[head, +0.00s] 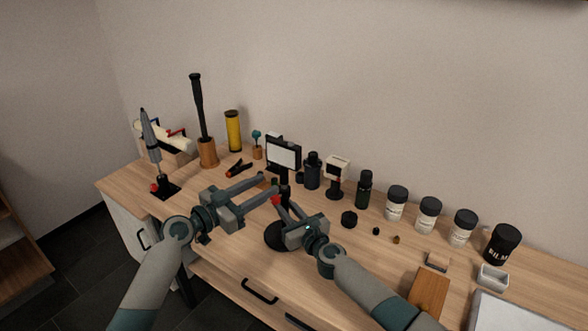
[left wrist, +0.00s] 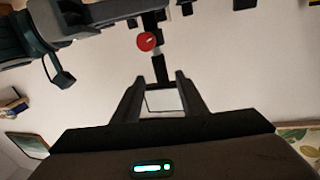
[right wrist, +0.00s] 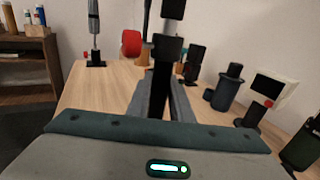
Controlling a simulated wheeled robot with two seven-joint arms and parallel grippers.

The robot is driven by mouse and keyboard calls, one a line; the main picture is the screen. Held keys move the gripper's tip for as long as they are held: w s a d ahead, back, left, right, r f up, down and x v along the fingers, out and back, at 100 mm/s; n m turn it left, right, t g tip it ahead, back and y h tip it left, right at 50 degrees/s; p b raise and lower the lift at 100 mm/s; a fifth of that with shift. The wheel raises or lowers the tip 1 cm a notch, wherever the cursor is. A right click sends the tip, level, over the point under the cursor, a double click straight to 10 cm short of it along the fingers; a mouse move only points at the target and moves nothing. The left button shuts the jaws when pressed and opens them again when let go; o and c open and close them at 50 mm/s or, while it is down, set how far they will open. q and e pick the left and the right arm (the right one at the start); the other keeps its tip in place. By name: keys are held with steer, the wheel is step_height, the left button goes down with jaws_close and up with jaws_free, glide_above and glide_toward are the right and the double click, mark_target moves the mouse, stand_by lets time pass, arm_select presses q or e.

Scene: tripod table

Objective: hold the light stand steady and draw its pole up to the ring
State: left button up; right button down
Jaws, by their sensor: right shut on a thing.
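The light stand has a white panel (head: 283,152) in a black frame, a black pole (head: 284,192), a red knob (head: 275,200) and a round black base (head: 277,236). My right gripper (head: 283,207) is shut on the pole just below the knob. In the right wrist view the pole (right wrist: 162,85) runs upright between its fingers, with the red knob (right wrist: 131,43) above. My left gripper (head: 275,184) is open at the pole just above the knob. In the left wrist view its fingers (left wrist: 160,82) stand apart on either side of the pole's line. I cannot make out the ring.
A black bottle (head: 313,172), a small white-headed device (head: 336,175) and a dark green bottle (head: 364,188) stand right of the panel. Several white jars (head: 396,203) follow further right. A yellow cylinder (head: 233,131) and a wooden holder (head: 208,152) stand at the left.

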mark_target(294, 168)
arm_select(q)
steer(key=shift+w+r+n, duration=0.1)
steer(key=shift+w+n, duration=0.05)
steer(key=shift+n, duration=0.15)
steer(key=shift+w+d, duration=0.1)
steer(key=x, duration=1.1)
steer(key=shift+w+d, duration=0.2)
steer(key=shift+d, duration=0.15)
jaws_close()
